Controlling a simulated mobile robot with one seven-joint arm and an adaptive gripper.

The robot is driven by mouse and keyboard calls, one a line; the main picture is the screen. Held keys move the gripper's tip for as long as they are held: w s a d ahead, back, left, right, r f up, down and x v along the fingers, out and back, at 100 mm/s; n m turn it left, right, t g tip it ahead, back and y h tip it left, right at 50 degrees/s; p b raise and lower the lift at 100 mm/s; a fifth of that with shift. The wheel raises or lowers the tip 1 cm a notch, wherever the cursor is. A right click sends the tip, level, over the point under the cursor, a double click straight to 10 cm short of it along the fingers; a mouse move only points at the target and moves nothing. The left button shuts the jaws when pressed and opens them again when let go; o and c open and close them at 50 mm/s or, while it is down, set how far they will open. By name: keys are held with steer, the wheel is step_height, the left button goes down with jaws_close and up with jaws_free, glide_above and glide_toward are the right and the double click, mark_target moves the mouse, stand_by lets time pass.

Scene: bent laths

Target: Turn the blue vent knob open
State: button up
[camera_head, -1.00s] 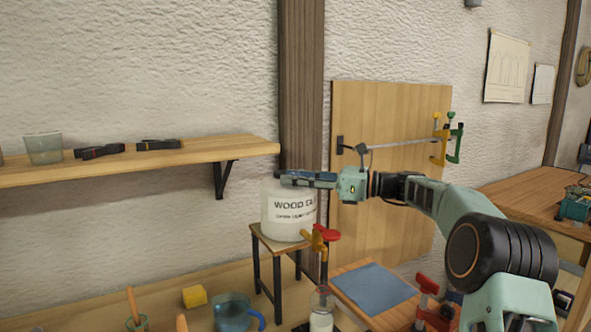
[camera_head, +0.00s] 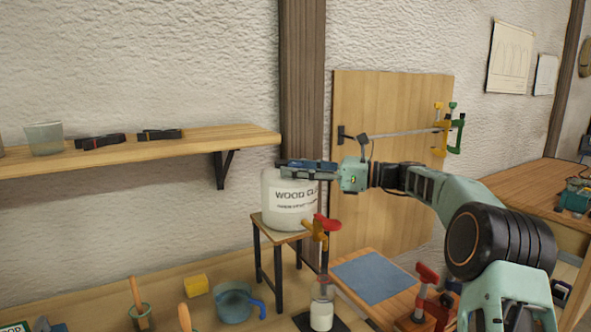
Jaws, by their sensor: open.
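A white container (camera_head: 280,205) lettered "WOOD GL…" stands on a small wooden stool in the middle of the view. An orange tap (camera_head: 314,230) with a red handle (camera_head: 327,222) sticks out low on its right side. My gripper (camera_head: 290,167) reaches in from the right and lies level across the container's top. It is open, seen side-on, and covers the top. I cannot make out the blue vent knob apart from the gripper's own dark blue parts, nor whether the fingers are around it or touching it.
A stool (camera_head: 255,228) carries the container. Below the tap stands a small bottle (camera_head: 321,316). A blue jug (camera_head: 234,302), a yellow block (camera_head: 196,286) and a brush pot (camera_head: 141,316) are on the bench. A wooden shelf (camera_head: 200,146) is at left, a clamped board (camera_head: 400,110) behind my arm.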

steer(key=s+d, duration=0.2)
steer(key=d, duration=0.9)
steer(key=shift+d, duration=0.35)
